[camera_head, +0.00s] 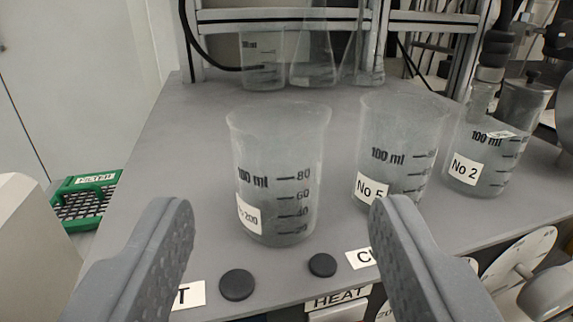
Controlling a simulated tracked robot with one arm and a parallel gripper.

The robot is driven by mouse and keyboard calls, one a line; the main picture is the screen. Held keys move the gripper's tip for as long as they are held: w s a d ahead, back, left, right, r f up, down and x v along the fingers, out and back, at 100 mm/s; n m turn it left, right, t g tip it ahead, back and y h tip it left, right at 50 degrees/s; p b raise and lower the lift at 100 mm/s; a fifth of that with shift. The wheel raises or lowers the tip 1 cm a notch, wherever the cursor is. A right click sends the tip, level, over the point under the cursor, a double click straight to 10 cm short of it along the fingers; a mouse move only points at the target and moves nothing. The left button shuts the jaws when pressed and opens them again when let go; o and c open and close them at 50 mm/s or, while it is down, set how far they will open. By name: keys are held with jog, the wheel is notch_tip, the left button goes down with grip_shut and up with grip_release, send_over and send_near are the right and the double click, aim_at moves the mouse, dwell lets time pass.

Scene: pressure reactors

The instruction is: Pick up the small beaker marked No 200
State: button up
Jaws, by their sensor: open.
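The small beaker marked No 200 (278,180) stands upright on the grey bench top, in the middle of the view. It is clear, with black "100 ml" graduations and a white label at its lower left, partly turned away. My gripper (283,225) is open, with one finger at the lower left and one at the lower right. The beaker stands beyond the fingertips, roughly centred in the gap between them. Nothing is held.
A beaker marked No 5 (403,150) stands close to the right, and one marked No 2 (482,160) farther right. More glassware (312,60) stands behind, before a metal frame. Black knobs (237,285) sit at the front edge. A green rack (88,200) is at left.

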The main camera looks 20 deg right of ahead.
aim_at(278, 119)
jog(key=x, duration=0.5)
jog(key=shift+w+d+f+b, duration=0.1)
jog(key=shift+w+b, duration=0.05)
jog(key=shift+b, duration=0.15)
jog(key=shift+w+d, duration=0.15)
jog(key=shift+w, duration=0.6)
jog(key=shift+x, duration=2.05)
jog(key=c, duration=0.7)
